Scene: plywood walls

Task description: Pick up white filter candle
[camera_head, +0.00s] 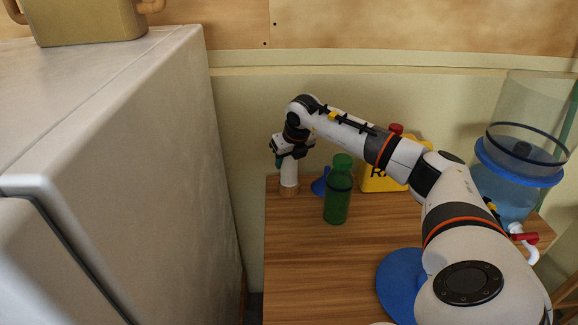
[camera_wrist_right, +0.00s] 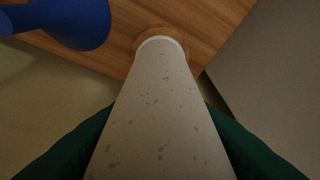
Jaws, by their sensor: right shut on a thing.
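The white filter candle (camera_head: 289,173) stands upright at the far left corner of the wooden table, on a small brown base (camera_head: 289,190). My right gripper (camera_head: 288,160) is at its top, shut on it from above. In the right wrist view the candle (camera_wrist_right: 160,110) is a speckled, off-white cylinder running away from the camera, with green finger pads (camera_wrist_right: 75,150) on both sides. Its far end is close to the wood; I cannot tell whether it still touches its base. My left gripper is not in view.
A blue funnel (camera_head: 320,186) and a green bottle (camera_head: 339,190) stand right of the candle. A yellow container (camera_head: 382,180) is behind my right arm. A clear and blue water vessel (camera_head: 515,175) is at right. A large grey cabinet (camera_head: 130,150) fills the left.

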